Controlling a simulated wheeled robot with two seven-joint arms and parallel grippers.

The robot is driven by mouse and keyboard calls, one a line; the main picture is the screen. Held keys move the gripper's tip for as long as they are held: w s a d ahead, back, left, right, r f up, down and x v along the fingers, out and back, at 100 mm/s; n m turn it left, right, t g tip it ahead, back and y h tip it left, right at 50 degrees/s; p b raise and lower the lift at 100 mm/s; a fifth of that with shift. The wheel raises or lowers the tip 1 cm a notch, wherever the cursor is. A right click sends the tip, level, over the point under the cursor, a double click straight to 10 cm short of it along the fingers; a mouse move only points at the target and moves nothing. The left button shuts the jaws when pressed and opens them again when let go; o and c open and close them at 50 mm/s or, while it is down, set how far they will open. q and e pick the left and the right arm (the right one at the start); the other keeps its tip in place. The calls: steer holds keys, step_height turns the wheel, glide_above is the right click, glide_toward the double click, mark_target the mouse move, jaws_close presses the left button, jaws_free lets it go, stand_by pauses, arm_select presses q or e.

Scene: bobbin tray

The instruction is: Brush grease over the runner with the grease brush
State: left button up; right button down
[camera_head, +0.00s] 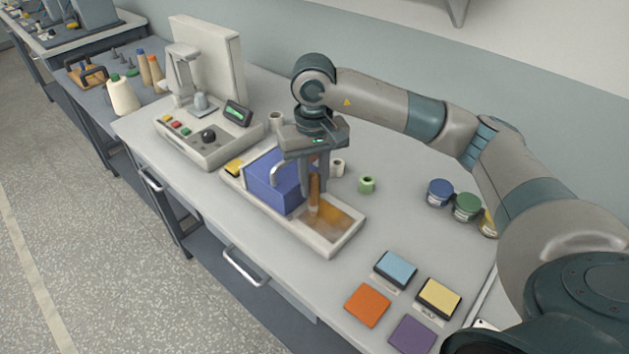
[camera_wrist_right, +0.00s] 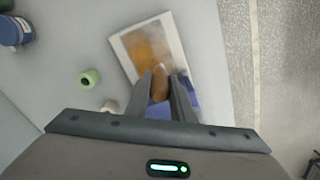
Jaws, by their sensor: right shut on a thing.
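My right gripper (camera_head: 314,183) points down over the white tray (camera_head: 333,249) and is shut on the grease brush (camera_head: 314,194), whose brown-orange handle stands about upright between the fingers. The handle also shows between the fingers in the right wrist view (camera_wrist_right: 160,84). The brush's lower end is over an amber-brown smeared patch (camera_head: 335,219) on the tray floor; I cannot tell whether it touches. A blue block with a pale handle (camera_head: 268,184) sits in the tray beside the brush. I cannot make out a separate runner. My left gripper is out of view.
A green bobbin (camera_head: 367,185) and pale bobbins stand behind the tray. Jars with blue (camera_head: 440,191), green and yellow labels stand to the right. Several coloured pads (camera_head: 368,305) lie at the front right. A grey machine (camera_head: 207,137) stands to the left.

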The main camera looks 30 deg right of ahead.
steer(key=shift+a, duration=0.1)
steer(key=shift+s+a+b, duration=0.25)
steer(key=shift+a+b, duration=0.15)
steer(key=shift+a, duration=0.35)
steer(key=shift+d, duration=0.1)
